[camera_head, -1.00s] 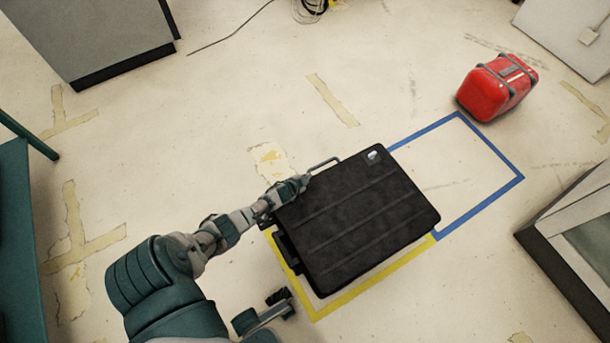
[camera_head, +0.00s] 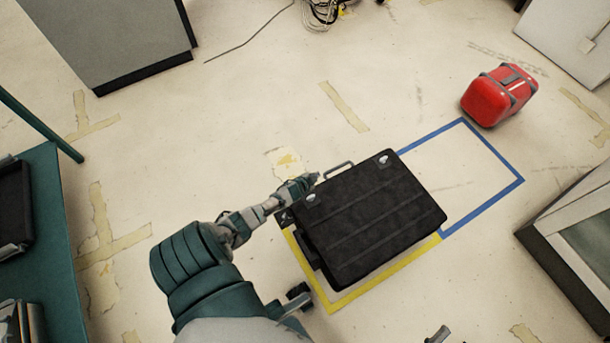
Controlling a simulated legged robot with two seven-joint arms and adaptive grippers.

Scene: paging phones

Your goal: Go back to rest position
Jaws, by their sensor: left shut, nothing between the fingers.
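My left gripper (camera_head: 312,179) reaches in from the lower left to the upper left side of a black case (camera_head: 372,222). Its fingers are shut and empty, close beside the case's corner and handle (camera_head: 338,169); I cannot tell whether they touch it. The case is large, flat and ridged. It sits over the yellow floor outline (camera_head: 372,282), covering much of it. My right gripper does not show clearly.
A blue floor outline (camera_head: 497,206) beside the case is empty. A red case (camera_head: 498,95) stands beyond it. A teal bench (camera_head: 52,235) is at the left. Open floor lies beyond the black case.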

